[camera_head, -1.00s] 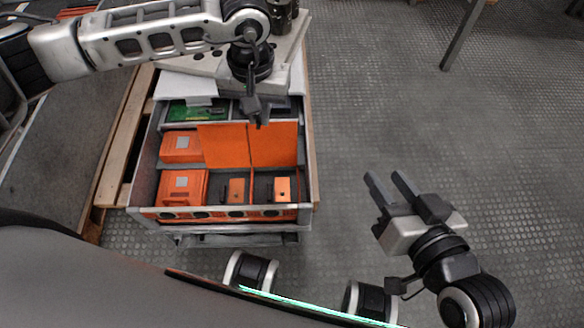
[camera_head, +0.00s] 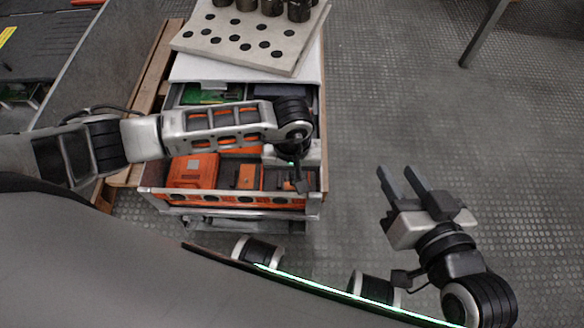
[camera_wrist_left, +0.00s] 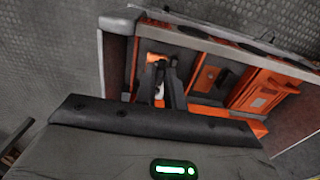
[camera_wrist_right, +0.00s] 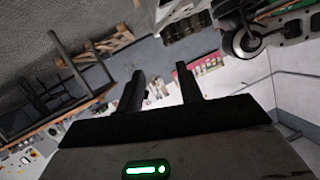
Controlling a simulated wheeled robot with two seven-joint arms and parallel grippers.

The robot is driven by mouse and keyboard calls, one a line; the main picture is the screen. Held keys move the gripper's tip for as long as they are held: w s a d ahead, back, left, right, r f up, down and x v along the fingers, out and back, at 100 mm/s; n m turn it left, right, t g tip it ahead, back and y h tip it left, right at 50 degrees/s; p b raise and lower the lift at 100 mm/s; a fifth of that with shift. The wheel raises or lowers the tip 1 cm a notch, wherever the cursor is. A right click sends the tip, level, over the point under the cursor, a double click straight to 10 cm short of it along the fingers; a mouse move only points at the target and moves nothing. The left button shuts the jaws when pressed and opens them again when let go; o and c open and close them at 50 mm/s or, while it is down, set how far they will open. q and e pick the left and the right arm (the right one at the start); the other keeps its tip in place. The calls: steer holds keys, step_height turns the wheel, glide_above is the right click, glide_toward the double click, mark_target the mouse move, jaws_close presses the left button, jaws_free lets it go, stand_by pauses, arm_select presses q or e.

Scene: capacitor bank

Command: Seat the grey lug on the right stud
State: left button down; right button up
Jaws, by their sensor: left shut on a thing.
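My left gripper (camera_head: 300,178) is shut and hangs over the front right compartment of the open cabinet (camera_head: 235,203). In the left wrist view, its fingers (camera_wrist_left: 165,85) close on a small light piece, taken as the grey lug (camera_wrist_left: 160,66); its shape is mostly hidden. A copper-orange block (camera_wrist_left: 153,57) lies just beyond the fingertips, its stud hidden or too small to see. The neighbouring copper-orange block (camera_head: 247,177) shows in its own compartment. Whether the lug touches the right block cannot be told. My right gripper (camera_head: 402,182) is open and empty over the floor, well right of the cabinet.
Large orange units (camera_head: 193,170) fill the cabinet's left side. A green circuit board (camera_head: 208,95) lies behind my left arm. A pale board with holes (camera_head: 245,40) and dark cylinders (camera_head: 298,9) stand at the back.

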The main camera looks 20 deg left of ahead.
mark_target(292, 177)
arm_select(q)
step_height(292, 177, down, 4)
steer(key=shift+r+b, duration=0.1)
steer(key=shift+b, duration=1.15)
step_height(292, 177, down, 2)
steer(key=shift+f+b, duration=0.2)
steer(key=shift+b, duration=0.7)
steer(key=shift+f+b, duration=0.4)
steer(key=shift+f, duration=0.2)
arm_select(e)
steer(key=shift+w+a+r+m+t+y, duration=0.1)
steer(key=shift+a+r+m+t+y, duration=0.3)
steer(key=shift+r+m+y, duration=0.15)
steer(key=shift+w+a+r+m+t+y, duration=0.1)
steer(key=shift+a+r+m+t+y, duration=0.25)
steer(key=shift+r+m+y, duration=0.15)
steer(key=shift+r, duration=0.1)
steer(key=shift+s+f, duration=0.15)
steer(key=shift+f, duration=0.15)
arm_select(q)
steer(key=shift+f+b, duration=0.2)
steer(key=shift+b, duration=0.15)
arm_select(e)
steer(key=shift+f, duration=0.25)
arm_select(q)
steer(key=shift+f+b, duration=0.5)
steer(key=shift+b, duration=0.05)
arm_select(e)
steer(key=shift+r, duration=0.1)
